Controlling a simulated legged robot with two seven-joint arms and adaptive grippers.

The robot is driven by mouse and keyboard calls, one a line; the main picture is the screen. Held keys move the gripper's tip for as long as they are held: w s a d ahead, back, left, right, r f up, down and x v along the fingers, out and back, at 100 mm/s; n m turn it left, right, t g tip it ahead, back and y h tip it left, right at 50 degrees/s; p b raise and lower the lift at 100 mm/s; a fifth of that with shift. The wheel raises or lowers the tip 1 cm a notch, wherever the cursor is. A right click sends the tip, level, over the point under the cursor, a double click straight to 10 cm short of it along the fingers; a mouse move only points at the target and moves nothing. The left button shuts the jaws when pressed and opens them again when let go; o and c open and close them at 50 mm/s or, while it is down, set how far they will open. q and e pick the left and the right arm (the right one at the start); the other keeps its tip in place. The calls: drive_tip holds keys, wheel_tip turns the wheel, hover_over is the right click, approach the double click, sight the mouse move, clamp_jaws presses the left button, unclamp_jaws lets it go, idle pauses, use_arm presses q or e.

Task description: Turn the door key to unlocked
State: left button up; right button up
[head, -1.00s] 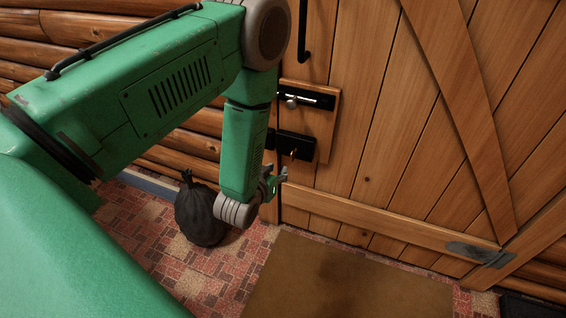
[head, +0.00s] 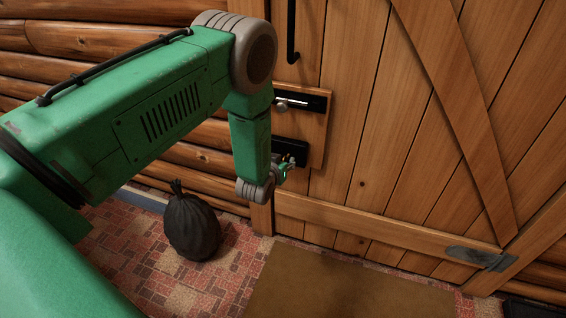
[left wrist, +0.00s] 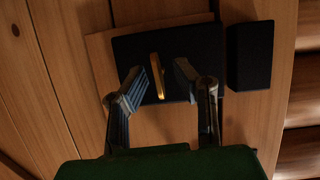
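The brass key (left wrist: 158,76) sits in the black lock box (left wrist: 130,50) on the wooden door, its flat bow seen nearly edge-on and slightly tilted. In the head view the lock box (head: 289,151) is partly covered by my left gripper (head: 287,165), and the key is hard to make out there. In the left wrist view my left gripper (left wrist: 162,82) is open, with one finger on each side of the key. Gaps show between the key and both fingers, so it is not gripped. My right gripper is in neither view.
A black sliding bolt (head: 302,101) is mounted above the lock, and a black door handle (head: 292,35) is higher up. A dark tied bag (head: 192,226) stands on the brick-patterned floor. A brown mat (head: 340,290) lies before the door.

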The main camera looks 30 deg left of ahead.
use_arm(q)
clamp_jaws()
drive_tip(key=shift+m+p, duration=0.3)
drive_tip(key=shift+p, duration=0.05)
unclamp_jaws()
